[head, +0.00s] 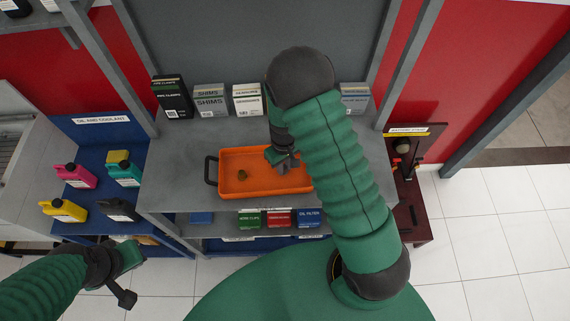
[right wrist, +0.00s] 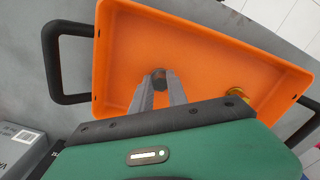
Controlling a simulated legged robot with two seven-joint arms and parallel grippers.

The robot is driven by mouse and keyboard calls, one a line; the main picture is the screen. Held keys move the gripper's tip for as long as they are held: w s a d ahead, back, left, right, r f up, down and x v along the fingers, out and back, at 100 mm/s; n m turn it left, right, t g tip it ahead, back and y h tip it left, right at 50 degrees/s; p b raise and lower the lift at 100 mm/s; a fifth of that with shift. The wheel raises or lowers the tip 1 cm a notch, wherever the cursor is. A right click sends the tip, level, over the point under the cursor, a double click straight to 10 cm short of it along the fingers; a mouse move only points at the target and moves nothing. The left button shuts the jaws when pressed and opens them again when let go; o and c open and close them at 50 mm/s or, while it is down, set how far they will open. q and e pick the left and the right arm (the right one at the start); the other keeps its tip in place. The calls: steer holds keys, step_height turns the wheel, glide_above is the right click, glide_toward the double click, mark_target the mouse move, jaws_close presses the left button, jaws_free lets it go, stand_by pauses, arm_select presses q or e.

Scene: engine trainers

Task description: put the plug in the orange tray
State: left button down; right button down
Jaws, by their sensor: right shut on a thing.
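The orange tray (head: 230,156) stands on the grey bench; it also fills much of the right wrist view (right wrist: 120,30). My right gripper (head: 288,168) is over the right part of the tray, pointing down into it. In the right wrist view its fingers (right wrist: 158,84) are shut on a small dark round piece, the plug (right wrist: 158,75). I cannot tell whether the plug touches the tray floor. A small brass-coloured piece (head: 242,174) lies inside the tray and shows in the right wrist view too (right wrist: 237,92). My left gripper (head: 126,280) hangs at the lower left, away from the bench.
Several boxes (head: 210,100) stand along the back of the bench. Below the bench edge are more small boxes (head: 279,218). Coloured bottles (head: 76,176) stand on a blue shelf at left. A red stand (head: 408,200) is at right. Bare bench lies left of the tray.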

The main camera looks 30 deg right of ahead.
steer(key=c, duration=1.3)
jaws_free()
steer(key=shift+w+a, duration=0.15)
steer(key=shift+a, duration=0.3)
steer(key=shift+d, duration=0.65)
steer(key=shift+d+r, duration=0.15)
steer(key=shift+r, duration=0.1)
step_height(320, 180, up, 12)
steer(key=a+b, duration=0.1)
steer(key=a, duration=0.1)
arm_select(q)
steer(key=shift+w+a+f, duration=0.1)
steer(key=shift+a+f, duration=0.05)
steer(key=shift+f, duration=0.3)
steer(key=shift+w+a+f, duration=0.1)
steer(key=shift+f, duration=0.35)
arm_select(e)
steer(key=s+a+r+t, duration=0.2)
steer(key=s+a, duration=0.4)
steer(key=s, duration=0.3)
steer(key=shift+a+r+t, duration=0.2)
steer(key=shift+r+t, duration=0.1)
